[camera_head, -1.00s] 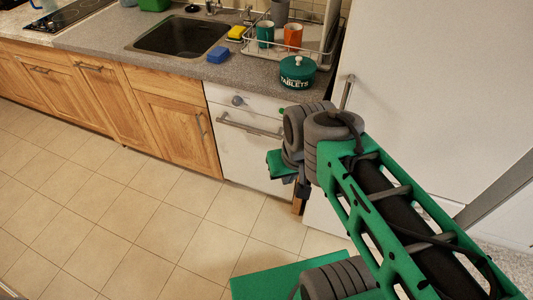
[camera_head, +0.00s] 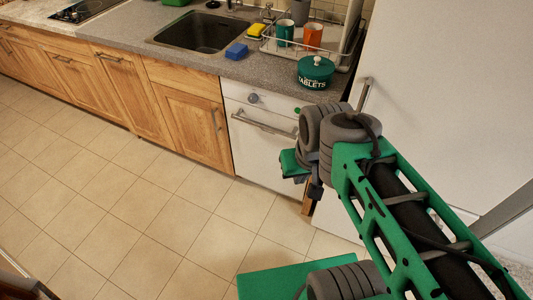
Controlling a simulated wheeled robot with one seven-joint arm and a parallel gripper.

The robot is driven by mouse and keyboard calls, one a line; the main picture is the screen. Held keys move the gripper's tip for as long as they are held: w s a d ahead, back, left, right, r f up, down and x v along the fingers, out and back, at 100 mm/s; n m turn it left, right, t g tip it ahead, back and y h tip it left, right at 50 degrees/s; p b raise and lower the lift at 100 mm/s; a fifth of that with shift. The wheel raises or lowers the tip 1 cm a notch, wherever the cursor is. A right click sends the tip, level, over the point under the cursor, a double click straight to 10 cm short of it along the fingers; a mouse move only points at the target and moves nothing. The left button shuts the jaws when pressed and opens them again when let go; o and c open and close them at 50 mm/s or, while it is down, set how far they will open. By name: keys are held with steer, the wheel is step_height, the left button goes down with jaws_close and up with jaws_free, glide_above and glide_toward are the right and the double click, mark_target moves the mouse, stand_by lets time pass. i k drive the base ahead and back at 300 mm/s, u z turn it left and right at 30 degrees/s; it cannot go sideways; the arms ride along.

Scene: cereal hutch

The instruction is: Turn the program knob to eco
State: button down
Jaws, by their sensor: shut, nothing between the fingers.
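The white dishwasher (camera_head: 262,152) stands under the counter, with its door closed and a horizontal bar handle (camera_head: 262,123). Its round grey program knob (camera_head: 252,98) is on the front panel, above the left end of the handle. The knob's pointer and any "eco" mark are too small to read. My gripper (camera_head: 298,177) is shut and empty, in front of the dishwasher's right part, lower than the knob and to its right. It is apart from the knob. My wrist hides part of the gripper and the dishwasher's right edge.
A green button (camera_head: 297,110) shows at the panel's right. A green tablets pot (camera_head: 315,73), a blue sponge (camera_head: 236,51) and a dish rack (camera_head: 300,45) are on the counter. The tall white fridge (camera_head: 440,100) stands to the right. The tiled floor (camera_head: 150,200) is clear.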

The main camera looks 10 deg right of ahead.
mark_target(252, 98)
steer(key=u, duration=1.15)
steer(key=i, duration=0.35)
steer(key=u, duration=0.95)
